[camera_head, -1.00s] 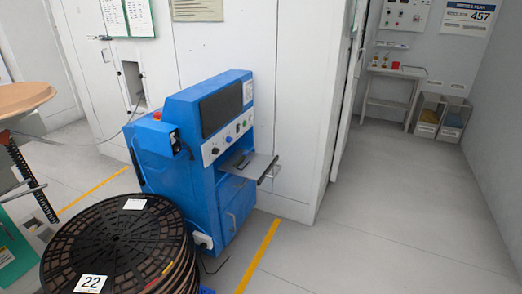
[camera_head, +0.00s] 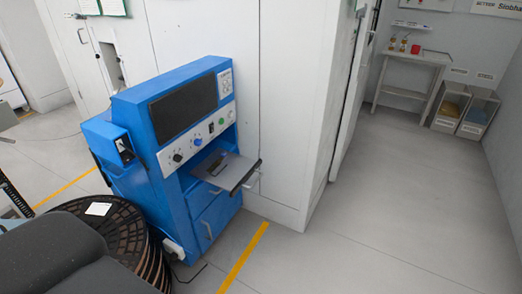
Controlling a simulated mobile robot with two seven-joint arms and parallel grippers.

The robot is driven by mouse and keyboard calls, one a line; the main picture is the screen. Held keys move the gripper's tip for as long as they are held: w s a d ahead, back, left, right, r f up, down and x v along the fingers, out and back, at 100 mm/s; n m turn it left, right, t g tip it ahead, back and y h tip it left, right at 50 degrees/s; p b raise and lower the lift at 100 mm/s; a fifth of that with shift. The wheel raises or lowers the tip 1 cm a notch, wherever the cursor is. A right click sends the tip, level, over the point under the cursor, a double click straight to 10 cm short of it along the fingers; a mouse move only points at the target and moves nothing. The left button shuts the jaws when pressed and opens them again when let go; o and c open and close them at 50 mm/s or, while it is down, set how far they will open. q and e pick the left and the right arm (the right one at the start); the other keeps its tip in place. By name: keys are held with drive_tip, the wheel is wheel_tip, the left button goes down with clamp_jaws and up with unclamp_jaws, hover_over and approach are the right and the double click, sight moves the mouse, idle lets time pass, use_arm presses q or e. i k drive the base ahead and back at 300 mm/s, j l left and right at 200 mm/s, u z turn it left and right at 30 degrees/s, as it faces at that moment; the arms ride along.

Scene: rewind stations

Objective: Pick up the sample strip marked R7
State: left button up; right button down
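I cannot make out a sample strip marked R7 in the head view. A blue machine (camera_head: 168,150) with a dark screen and a row of knobs stands left of centre. Its small grey shelf (camera_head: 228,168) juts out at the front and bears a small dark flat item (camera_head: 216,165), too small to identify. Neither of my grippers is in view. A dark grey rounded shape covers the lower left corner and hides part of the reels.
A stack of black reels (camera_head: 122,222) stands left of the machine, with a white label (camera_head: 98,209) on top. A side table (camera_head: 410,92) and two bins (camera_head: 465,112) stand at the back right. The grey floor (camera_head: 370,215) at right is clear.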

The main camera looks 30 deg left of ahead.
sight(223, 155)
drive_tip(key=i+l, duration=0.1)
drive_tip(key=i, duration=0.55)
drive_tip(key=i+l, duration=0.15)
drive_tip(key=i, duration=0.55)
drive_tip(key=i+l+u, duration=0.1)
drive_tip(key=i+u, duration=0.35)
drive_tip(key=i+l+u, duration=0.2)
drive_tip(key=u, duration=0.3)
drive_tip(key=i+l+u, duration=0.3)
drive_tip(key=u, duration=0.15)
drive_tip(key=i+l+u, duration=0.2)
drive_tip(key=l+u, duration=0.3)
drive_tip(key=i+l+u, duration=0.2)
drive_tip(key=l, duration=0.2)
drive_tip(key=k, duration=0.1)
